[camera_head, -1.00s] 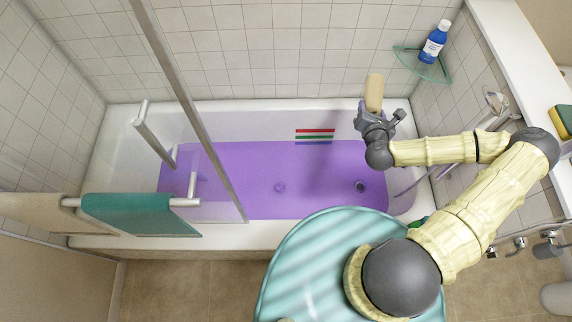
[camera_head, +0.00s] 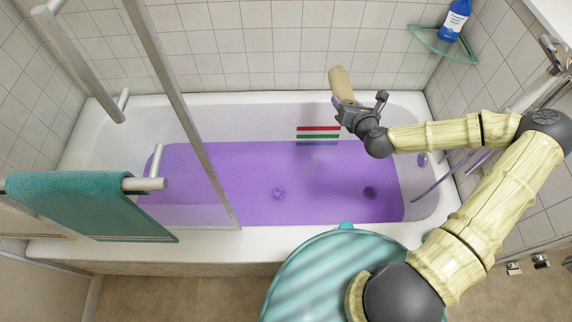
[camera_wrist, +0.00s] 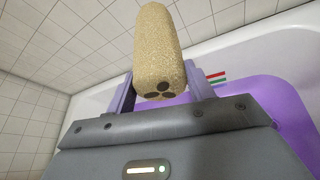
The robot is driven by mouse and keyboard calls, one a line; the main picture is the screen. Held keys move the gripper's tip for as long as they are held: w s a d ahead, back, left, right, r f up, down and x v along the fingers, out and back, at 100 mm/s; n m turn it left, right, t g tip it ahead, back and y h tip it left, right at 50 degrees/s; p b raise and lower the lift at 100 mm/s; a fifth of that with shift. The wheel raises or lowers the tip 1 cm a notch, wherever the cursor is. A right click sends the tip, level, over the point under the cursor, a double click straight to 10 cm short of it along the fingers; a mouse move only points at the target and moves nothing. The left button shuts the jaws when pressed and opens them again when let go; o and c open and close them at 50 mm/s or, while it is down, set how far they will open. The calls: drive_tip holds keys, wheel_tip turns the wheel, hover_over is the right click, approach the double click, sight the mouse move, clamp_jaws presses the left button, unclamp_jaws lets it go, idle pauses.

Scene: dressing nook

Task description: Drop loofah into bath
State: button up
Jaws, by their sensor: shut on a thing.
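The loofah (camera_head: 341,84) is a tan, rounded cylinder. My gripper (camera_head: 347,103) is shut on it and holds it up above the far side of the bath. In the wrist view the loofah (camera_wrist: 159,50) stands out between the two fingers, with dark spots on its near end. The bath (camera_head: 100,125) is white and holds purple water (camera_head: 300,185). The bath also shows in the wrist view (camera_wrist: 240,50) behind the loofah.
A glass screen with a metal post (camera_head: 185,110) crosses the bath's left part. A teal towel (camera_head: 85,205) hangs on a rail at the left. A blue bottle (camera_head: 455,20) stands on a glass corner shelf (camera_head: 440,45). The water right of the screen is open.

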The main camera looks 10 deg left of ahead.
drive_tip(key=s+a+f+n+g+y+b, duration=0.2)
drive_tip(key=a+f+b, duration=0.3)
drive_tip(key=f+b, duration=0.3)
drive_tip(key=s+a+f+n+g+y+b, duration=0.2)
drive_tip(key=a+f+b, duration=0.4)
drive_tip(key=b, duration=1.1)
drive_tip(key=s+a+f+n+g+y+b, duration=0.2)
drive_tip(key=a+f+n+g+b, duration=0.1)
drive_tip(key=f+b, duration=0.8)
drive_tip(key=a+n+b, duration=0.1)
drive_tip(key=a+b, duration=0.1)
drive_tip(key=shift+s+a+f+n+y, duration=0.2)
drive_tip(key=shift+a+f+n+y, duration=0.1)
drive_tip(key=shift+a+y, duration=0.1)
drive_tip(key=shift+r, duration=0.1)
wheel_tip(320, 180, down, 6)
drive_tip(key=b, duration=0.7)
drive_tip(key=o, duration=1)
